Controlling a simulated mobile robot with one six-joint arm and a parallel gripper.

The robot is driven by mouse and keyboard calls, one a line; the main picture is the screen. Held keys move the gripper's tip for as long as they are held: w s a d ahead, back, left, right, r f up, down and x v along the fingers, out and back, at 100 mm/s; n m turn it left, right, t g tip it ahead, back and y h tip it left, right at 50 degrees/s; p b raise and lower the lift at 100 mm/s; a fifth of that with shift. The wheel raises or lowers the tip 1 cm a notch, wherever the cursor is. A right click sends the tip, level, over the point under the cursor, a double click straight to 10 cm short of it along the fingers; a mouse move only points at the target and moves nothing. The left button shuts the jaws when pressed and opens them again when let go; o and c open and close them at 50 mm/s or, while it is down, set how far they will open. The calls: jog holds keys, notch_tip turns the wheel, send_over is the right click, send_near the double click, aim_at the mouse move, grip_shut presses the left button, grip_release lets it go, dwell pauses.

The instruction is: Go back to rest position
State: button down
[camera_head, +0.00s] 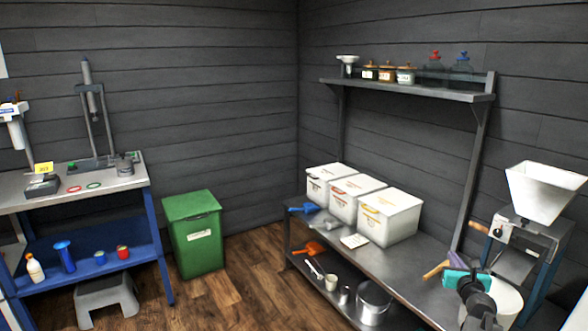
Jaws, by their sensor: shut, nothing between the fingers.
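My gripper (469,281) shows at the bottom right as a dark, narrow shape, seen partly from behind. It is shut and holds nothing. The rest of my arm is mostly out of the picture.
Three white lidded bins (390,222) stand on the bench, below a wall shelf (410,90) with jars. A grain mill (540,195) stands at right. A green bin (195,240) and blue workbench (90,240) are at left. Wooden floor (235,285) between is clear.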

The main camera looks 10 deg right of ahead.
jog(key=w+a+f+n+g+y, duration=0.1)
jog(key=w+a+f+n+y, duration=0.2)
jog(key=a+f, duration=0.75)
jog(key=w+a+f+n+g+y, duration=0.1)
jog(key=w+a+f+n+y, duration=0.15)
jog(key=a+f, duration=0.8)
jog(key=s+a+f+n+g+y, duration=0.25)
jog(key=a+f, duration=0.25)
jog(key=a, duration=0.3)
jog(key=s+a+f+n+g+y, duration=0.1)
jog(key=s+a+f+n, duration=0.3)
jog(key=a, duration=0.4)
jog(key=s+a+f+n+g+y, duration=0.1)
jog(key=s+a+f+n+g, duration=0.15)
jog(key=a+f, duration=0.4)
jog(key=s+a+f+n+g, duration=0.3)
jog(key=s+a+f+n, duration=0.25)
jog(key=s, duration=0.45)
jog(key=s+a+f+n+g, duration=0.3)
jog(key=s+a+f+n, duration=0.25)
jog(key=s, duration=0.35)
jog(key=s+d+n+g+h, duration=0.2)
jog(key=s+d+n+g, duration=0.1)
jog(key=s+n, duration=0.4)
jog(key=s+d+f+n+g+h, duration=0.1)
jog(key=s+d+n+g, duration=0.2)
jog(key=s+n, duration=0.5)
jog(key=shift+s+d+g+h, duration=0.35)
jog(key=shift+s+d, duration=0.3)
jog(key=shift+s, duration=0.65)
